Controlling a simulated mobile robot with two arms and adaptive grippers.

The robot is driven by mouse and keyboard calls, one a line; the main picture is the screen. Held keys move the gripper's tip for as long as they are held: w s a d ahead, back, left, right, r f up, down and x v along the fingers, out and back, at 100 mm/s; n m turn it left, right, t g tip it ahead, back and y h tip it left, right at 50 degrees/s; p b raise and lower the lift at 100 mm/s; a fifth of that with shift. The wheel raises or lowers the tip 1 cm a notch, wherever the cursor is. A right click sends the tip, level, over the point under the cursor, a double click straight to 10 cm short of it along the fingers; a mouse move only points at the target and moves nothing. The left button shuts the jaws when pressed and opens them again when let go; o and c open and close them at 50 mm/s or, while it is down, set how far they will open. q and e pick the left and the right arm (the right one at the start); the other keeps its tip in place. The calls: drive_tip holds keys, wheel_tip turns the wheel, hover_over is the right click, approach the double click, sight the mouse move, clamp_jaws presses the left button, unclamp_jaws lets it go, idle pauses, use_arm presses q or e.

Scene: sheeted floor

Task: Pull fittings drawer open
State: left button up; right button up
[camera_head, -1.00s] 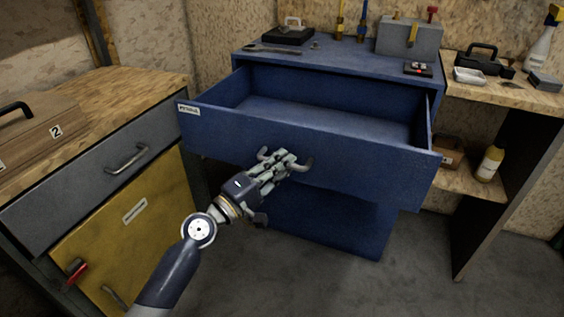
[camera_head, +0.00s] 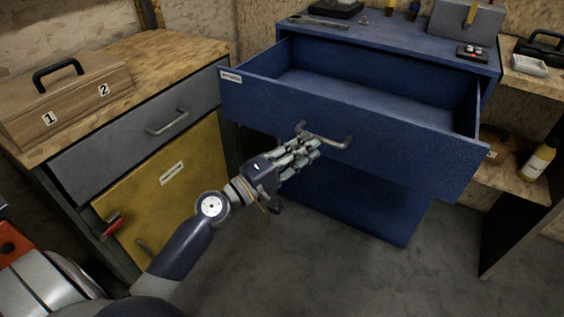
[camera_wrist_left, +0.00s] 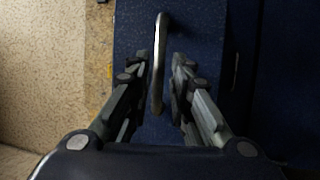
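The blue fittings drawer (camera_head: 350,126) stands pulled well out of the blue cabinet, its inside bare and empty. A small white label (camera_head: 231,76) is at the left end of its front. Its metal bar handle (camera_head: 337,143) is on the front; the handle also shows in the left wrist view (camera_wrist_left: 158,65). My left gripper (camera_head: 312,146) is at the left part of the handle. In the left wrist view its fingers (camera_wrist_left: 162,75) stand apart, one on each side of the handle, with gaps visible. My right gripper is not in view.
A grey drawer (camera_head: 140,128) and yellow door (camera_head: 172,190) are on the left bench, with a wooden toolbox (camera_head: 75,105) on top. A wooden shelf with a yellow bottle (camera_head: 538,160) is at right. The floor (camera_head: 345,275) in front is clear.

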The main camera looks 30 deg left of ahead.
use_arm(q)
drive_tip(key=v, duration=0.7)
drive_tip(key=shift+s, duration=0.25)
drive_tip(key=shift+f, duration=0.1)
